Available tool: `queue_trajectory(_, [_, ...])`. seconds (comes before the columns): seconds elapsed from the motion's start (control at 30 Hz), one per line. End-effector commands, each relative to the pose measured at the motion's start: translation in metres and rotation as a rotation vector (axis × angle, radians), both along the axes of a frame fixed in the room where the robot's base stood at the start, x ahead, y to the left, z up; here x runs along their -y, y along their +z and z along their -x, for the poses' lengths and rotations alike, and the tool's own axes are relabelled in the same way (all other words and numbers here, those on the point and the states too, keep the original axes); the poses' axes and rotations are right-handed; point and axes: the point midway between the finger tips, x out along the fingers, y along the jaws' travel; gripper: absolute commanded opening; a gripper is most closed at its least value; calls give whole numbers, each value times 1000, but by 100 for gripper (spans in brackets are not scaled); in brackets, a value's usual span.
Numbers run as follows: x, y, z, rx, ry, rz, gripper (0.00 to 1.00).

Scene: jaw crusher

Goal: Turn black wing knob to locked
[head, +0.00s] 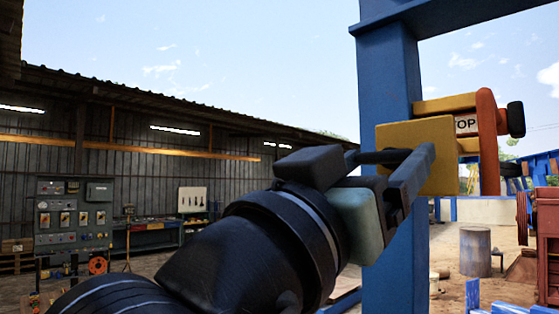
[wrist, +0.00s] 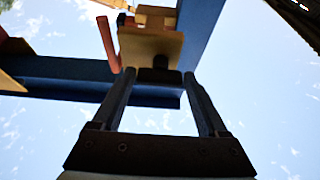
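A yellow box (head: 420,140) is mounted on a blue post (head: 392,90), with a "STOP" label partly visible and a red lever (head: 487,140) on its right side. In the wrist view, a dark piece that looks like the black wing knob (wrist: 160,75) sits on the box's near face (wrist: 150,47). In the head view I cannot make out this knob behind my gripper. My gripper (wrist: 159,80) is open, its two fingers apart on either side of the knob. I cannot tell whether they touch it, or which setting the knob is in.
A blue beam (wrist: 70,80) crosses behind the box in the wrist view. A black round end (head: 516,119) sticks out right of the red lever. A control panel (head: 73,218) and a workbench (head: 145,238) stand far left by a shed. A grey drum (head: 475,252) stands at right.

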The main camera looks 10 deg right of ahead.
Motion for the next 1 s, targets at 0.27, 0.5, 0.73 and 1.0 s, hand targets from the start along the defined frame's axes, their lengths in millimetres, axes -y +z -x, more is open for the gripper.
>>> queue_trajectory(0.27, [0, 0, 0, 0, 0, 0, 24])
queue_trajectory(0.5, [0, 0, 0, 8, 0, -6, 14])
queue_trajectory(0.73, [-1, -3, 0, 71, 0, -54, 14])
queue_trajectory(1.0, [-2, -3, -1, 237, 0, -182, 14])
